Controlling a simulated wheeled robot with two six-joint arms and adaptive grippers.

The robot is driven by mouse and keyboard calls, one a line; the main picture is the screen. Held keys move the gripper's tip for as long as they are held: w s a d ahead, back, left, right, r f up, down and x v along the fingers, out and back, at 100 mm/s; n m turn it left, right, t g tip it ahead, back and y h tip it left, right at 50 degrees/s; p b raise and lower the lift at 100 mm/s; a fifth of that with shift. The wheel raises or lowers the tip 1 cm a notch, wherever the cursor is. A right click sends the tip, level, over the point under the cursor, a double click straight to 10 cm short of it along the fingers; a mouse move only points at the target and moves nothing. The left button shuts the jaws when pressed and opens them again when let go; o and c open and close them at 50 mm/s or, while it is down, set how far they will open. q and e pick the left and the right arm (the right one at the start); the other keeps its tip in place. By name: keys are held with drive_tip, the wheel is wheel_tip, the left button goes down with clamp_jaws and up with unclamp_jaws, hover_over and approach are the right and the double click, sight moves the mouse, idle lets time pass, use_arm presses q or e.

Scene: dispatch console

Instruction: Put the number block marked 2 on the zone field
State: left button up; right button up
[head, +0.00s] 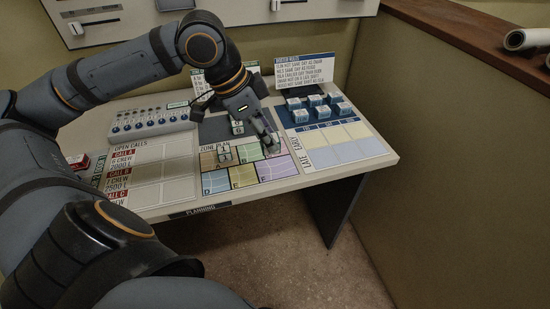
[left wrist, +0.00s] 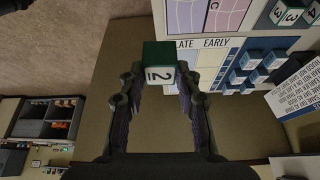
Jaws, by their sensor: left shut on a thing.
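My left gripper (head: 268,138) is above the right part of the zone plan (head: 243,176), a board of coloured, lettered fields. In the left wrist view the gripper (left wrist: 160,88) is shut on a green and white number block marked 2 (left wrist: 159,74), held at its fingertips. In the head view the fingers and arm mostly hide this block. A corner of the zone plan (left wrist: 210,18) with the letter C shows in the left wrist view. My right gripper is not in view.
Other number blocks stand by the zone plan (head: 225,153); some marked 3 and 4 show in the wrist view (left wrist: 292,15). Several blue-white blocks (head: 316,108) sit behind the late/early board (head: 345,153). A knob panel (head: 150,122) stands at the back left. A partition (head: 460,140) rises at right.

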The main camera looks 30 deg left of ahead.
use_arm(q)
drive_tip(key=shift+s+a+f+n, duration=0.1)
drive_tip(key=shift+s+f+n, duration=0.1)
drive_tip(key=shift+n, duration=0.1)
drive_tip(key=shift+r, duration=0.15)
drive_tip(key=shift+w+r, duration=0.1)
drive_tip(key=w+a+f+p, duration=0.2)
drive_tip(key=w+f, duration=0.1)
drive_tip(key=w, duration=0.1)
drive_tip(key=w+a+f+p, duration=0.2)
drive_tip(key=w+f+p, duration=0.1)
drive_tip(key=w+a+f+p, duration=0.2)
drive_tip(key=w+f+p, duration=0.1)
drive_tip(key=w, duration=0.1)
drive_tip(key=shift+w+a+f, duration=0.2)
drive_tip(key=shift+w, duration=0.15)
drive_tip(key=shift+w+a+f, duration=0.1)
drive_tip(key=shift+w+f, duration=0.15)
drive_tip(key=shift+f, duration=0.15)
drive_tip(key=shift+f+p, duration=0.3)
drive_tip(key=shift+f, duration=1.2)
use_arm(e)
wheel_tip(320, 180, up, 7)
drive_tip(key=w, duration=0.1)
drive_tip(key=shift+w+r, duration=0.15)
use_arm(q)
drive_tip(key=shift+f, duration=0.1)
